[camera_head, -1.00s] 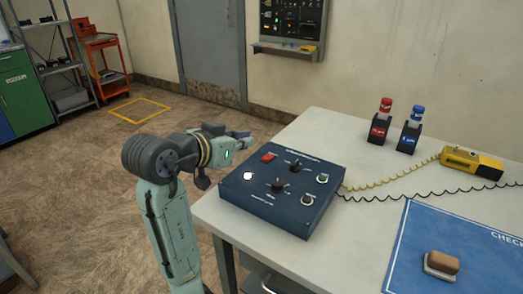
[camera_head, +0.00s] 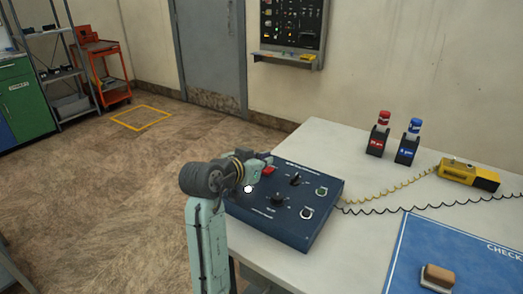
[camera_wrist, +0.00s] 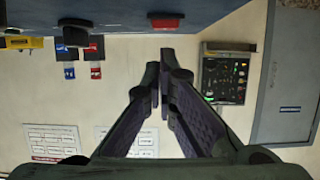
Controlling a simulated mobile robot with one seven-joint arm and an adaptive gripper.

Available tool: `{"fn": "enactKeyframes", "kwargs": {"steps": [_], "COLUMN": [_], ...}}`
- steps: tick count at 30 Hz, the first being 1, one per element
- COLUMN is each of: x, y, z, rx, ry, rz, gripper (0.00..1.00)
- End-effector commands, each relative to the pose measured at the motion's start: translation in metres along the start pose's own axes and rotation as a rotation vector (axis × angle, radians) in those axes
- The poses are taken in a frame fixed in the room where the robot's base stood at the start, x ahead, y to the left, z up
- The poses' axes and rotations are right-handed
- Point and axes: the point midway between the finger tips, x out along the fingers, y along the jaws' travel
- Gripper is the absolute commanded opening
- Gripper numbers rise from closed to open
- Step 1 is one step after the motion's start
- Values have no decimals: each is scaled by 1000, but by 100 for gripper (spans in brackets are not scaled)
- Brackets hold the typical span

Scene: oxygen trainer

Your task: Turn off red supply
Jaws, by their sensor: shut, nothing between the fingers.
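The dark blue control box (camera_head: 270,226) sits on the near left corner of the white table. Its red switch (camera_head: 269,170) is at the top left of the panel. My gripper (camera_head: 265,157) is at the box's far left edge, just behind the red switch, and partly hidden by my wrist. In the wrist view the scene is upside down. My gripper (camera_wrist: 168,66) is shut and empty, with its tips close below the red switch (camera_wrist: 165,19) in the picture. I cannot tell whether they touch. The red switch's on or off position is unclear.
The panel also bears a white light (camera_head: 248,189), two black knobs (camera_head: 295,179) and a green button (camera_head: 321,190). Red (camera_head: 378,134) and blue (camera_head: 409,141) bottle-like units stand behind. A yellow device (camera_head: 468,174) with coiled cords lies right.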

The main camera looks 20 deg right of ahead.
Motion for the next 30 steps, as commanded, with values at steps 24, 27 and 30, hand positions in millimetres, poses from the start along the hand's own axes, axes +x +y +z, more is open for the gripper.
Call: {"fn": "enactKeyframes", "kwargs": {"steps": [24, 27, 30], "x": [2, 2, 1], "y": [0, 0, 0], "z": [20, 20, 17], "rx": [0, 0, 0], "ry": [8, 7, 7], "rz": [0, 0, 0], "gripper": [0, 0, 0]}}
